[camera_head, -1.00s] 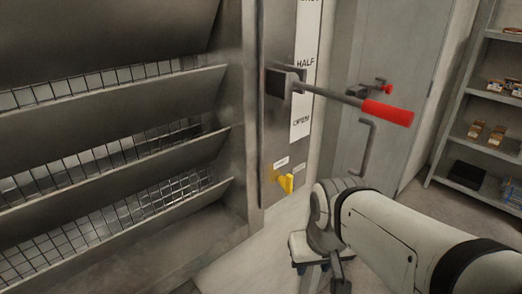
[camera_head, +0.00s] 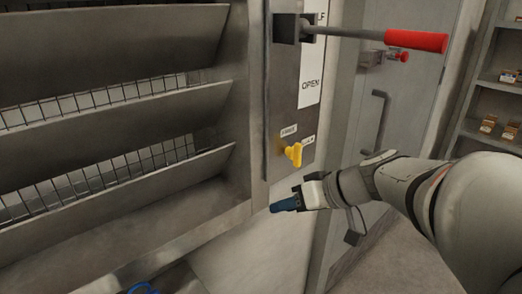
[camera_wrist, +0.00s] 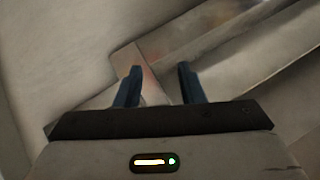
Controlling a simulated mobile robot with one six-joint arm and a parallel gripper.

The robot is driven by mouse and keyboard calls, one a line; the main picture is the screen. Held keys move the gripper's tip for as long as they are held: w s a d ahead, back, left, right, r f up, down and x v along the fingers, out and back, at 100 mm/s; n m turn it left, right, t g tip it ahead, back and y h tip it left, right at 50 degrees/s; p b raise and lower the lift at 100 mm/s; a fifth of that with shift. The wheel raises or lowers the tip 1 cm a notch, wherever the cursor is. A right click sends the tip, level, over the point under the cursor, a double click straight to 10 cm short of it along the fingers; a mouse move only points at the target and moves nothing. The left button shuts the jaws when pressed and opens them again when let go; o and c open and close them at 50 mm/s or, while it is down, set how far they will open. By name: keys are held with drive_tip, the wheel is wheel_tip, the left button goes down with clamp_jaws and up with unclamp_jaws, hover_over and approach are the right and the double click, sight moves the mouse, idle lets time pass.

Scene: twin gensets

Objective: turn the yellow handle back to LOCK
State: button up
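The yellow handle (camera_head: 293,154) is a small knob on the grey panel beside the louvres, below the OPEN label. Two small labels sit just above it, too small to read surely. My gripper (camera_head: 274,208) is below and a little left of the handle in the head view, apart from it. In the wrist view, its two blue fingers (camera_wrist: 158,85) stand apart with nothing between them. The handle does not show in the wrist view.
A lever with a red grip (camera_head: 415,41) sticks out to the right above the handle. A grey door (camera_head: 400,110) with a pull handle (camera_head: 379,122) stands behind my arm. Shelves (camera_head: 490,100) are at the far right. Wide louvres (camera_head: 100,120) fill the left.

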drive_tip(key=w+d+n+t+y+b, duration=0.1)
drive_tip(key=w+d+t+y+b, duration=0.1)
drive_tip(key=w+d+t+b, duration=0.3)
drive_tip(key=n+t+b, duration=0.2)
drive_tip(key=t+b, duration=0.1)
drive_tip(key=t, duration=0.1)
approach(301, 154)
drive_tip(key=x, duration=1.1)
drive_tip(key=shift+s+p, duration=0.1)
drive_tip(key=shift+p, duration=0.25)
